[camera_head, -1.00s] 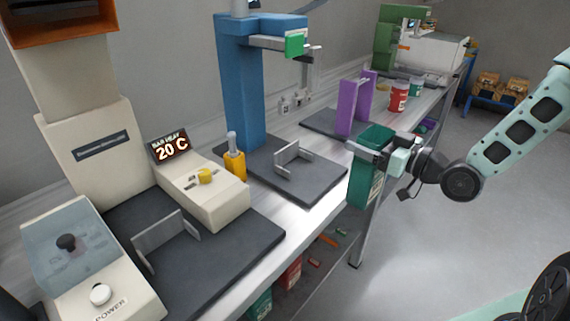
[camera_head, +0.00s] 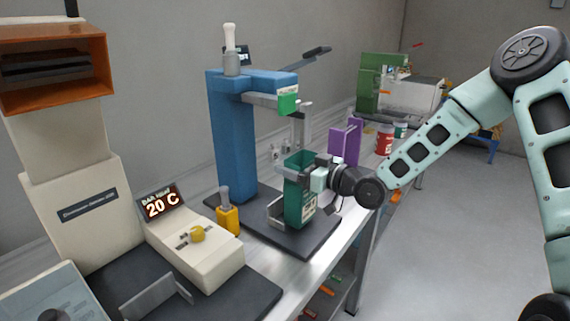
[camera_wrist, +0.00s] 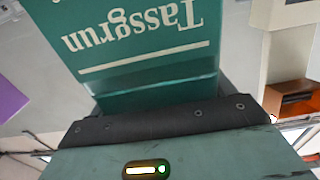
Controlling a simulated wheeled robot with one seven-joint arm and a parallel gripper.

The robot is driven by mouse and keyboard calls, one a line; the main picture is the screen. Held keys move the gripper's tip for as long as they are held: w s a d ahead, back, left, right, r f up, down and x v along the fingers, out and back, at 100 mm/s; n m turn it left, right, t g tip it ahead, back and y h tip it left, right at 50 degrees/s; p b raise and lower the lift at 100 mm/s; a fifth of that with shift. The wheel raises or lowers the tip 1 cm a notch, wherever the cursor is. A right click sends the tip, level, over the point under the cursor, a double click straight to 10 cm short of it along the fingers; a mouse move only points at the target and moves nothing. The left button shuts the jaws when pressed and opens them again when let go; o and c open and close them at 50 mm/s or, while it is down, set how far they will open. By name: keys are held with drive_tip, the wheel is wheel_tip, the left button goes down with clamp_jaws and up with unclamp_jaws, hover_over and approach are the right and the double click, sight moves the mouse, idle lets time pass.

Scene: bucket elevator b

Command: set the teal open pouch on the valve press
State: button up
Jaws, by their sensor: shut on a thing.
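The teal open pouch (camera_head: 299,201) is upright with its open top upward, in the head view. My gripper (camera_head: 312,178) is shut on it from the right, near its upper part. The pouch's printed side fills the top of the wrist view (camera_wrist: 140,50), with the gripper's dark edge against it. The blue valve press (camera_head: 236,140) stands directly behind and left of the pouch. Its dark base plate (camera_head: 262,229) lies under the pouch in the picture. I cannot tell whether the pouch bottom touches the plate. The pouch partly hides the metal bracket (camera_head: 276,212) on the plate.
A cream heat sealer (camera_head: 195,245) reading 20 C and a yellow-bodied tool (camera_head: 228,219) stand to the left. A purple holder (camera_head: 345,143), a red jar (camera_head: 384,140) and a green machine (camera_head: 372,85) stand farther back. The bench's front edge runs below the plate.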

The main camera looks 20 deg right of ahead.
drive_tip(key=shift+w+a+f+p, duration=0.25)
drive_tip(key=shift+w+a+f, duration=0.15)
drive_tip(key=shift+w+a, duration=0.25)
drive_tip(key=shift+w+a+f+p, duration=0.25)
drive_tip(key=shift+w+a+f, duration=0.15)
drive_tip(key=shift+w, duration=0.4)
